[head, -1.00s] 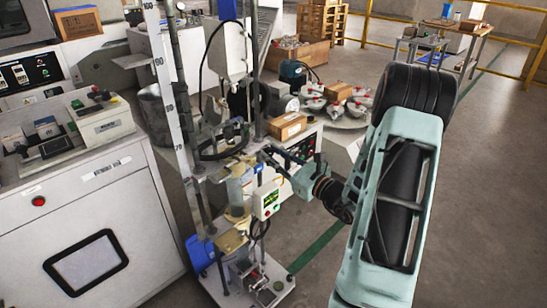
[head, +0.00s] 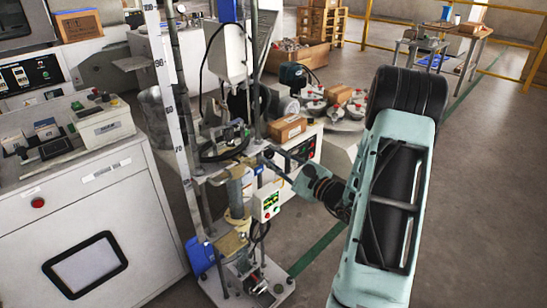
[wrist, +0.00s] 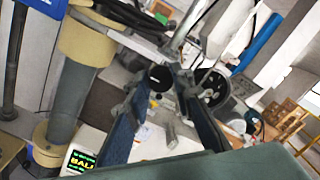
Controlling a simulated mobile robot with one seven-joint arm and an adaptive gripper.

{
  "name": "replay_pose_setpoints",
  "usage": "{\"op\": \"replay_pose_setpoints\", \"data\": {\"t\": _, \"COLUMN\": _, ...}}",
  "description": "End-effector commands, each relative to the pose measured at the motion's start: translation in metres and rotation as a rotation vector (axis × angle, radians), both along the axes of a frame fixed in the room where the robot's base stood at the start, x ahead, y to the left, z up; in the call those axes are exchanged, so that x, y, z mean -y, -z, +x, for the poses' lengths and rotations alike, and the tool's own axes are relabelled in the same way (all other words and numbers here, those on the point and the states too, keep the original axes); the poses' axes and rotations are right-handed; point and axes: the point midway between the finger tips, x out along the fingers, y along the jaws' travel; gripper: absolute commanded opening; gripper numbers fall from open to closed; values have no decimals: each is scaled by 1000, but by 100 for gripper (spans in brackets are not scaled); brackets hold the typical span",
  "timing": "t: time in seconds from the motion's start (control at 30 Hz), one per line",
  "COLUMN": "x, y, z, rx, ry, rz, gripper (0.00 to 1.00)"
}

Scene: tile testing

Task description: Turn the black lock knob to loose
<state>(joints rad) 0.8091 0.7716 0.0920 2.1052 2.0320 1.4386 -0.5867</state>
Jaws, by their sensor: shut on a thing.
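The black lock knob (wrist: 160,76) shows as a small dark shape between my fingertips in the wrist view. It is on the test machine by the tan-and-grey cylinder (wrist: 84,45). My gripper (wrist: 165,80) has one finger on each side of the knob and is closed on it. In the head view my gripper (head: 272,158) reaches in from the right to the machine's middle, above the small control box (head: 266,203). The knob is too small and covered there to make out. I cannot read whether it is tight or loose.
A tall ruled post (head: 172,90) and the tan cylinder (head: 236,190) stand close left of my gripper. A cardboard box (head: 287,129) sits just behind it. A white cabinet (head: 90,215) stands at left. The floor at right is open.

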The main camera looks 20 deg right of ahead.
Motion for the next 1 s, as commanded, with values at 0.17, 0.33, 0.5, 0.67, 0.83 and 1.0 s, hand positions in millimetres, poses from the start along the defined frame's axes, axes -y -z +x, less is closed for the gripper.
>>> {"op": "replay_pose_setpoints", "data": {"t": 0.17, "x": 1, "y": 1, "z": 0, "rx": 0, "ry": 1, "rz": -7, "gripper": 0}}
{"op": "replay_pose_setpoints", "data": {"t": 0.33, "x": 1, "y": 1, "z": 0, "rx": 0, "ry": 1, "rz": -6, "gripper": 0}}
{"op": "replay_pose_setpoints", "data": {"t": 0.5, "x": 1, "y": 1, "z": 0, "rx": 0, "ry": 1, "rz": -6, "gripper": 32}}
{"op": "replay_pose_setpoints", "data": {"t": 0.67, "x": 0, "y": 0, "z": 0, "rx": 1, "ry": 1, "rz": -6, "gripper": 39}}
{"op": "replay_pose_setpoints", "data": {"t": 0.83, "x": 1, "y": 0, "z": -1, "rx": 1, "ry": 1, "rz": -5, "gripper": 39}}
{"op": "replay_pose_setpoints", "data": {"t": 1.0, "x": 6, "y": 1, "z": -14, "rx": 0, "ry": 3, "rz": -5, "gripper": 39}}
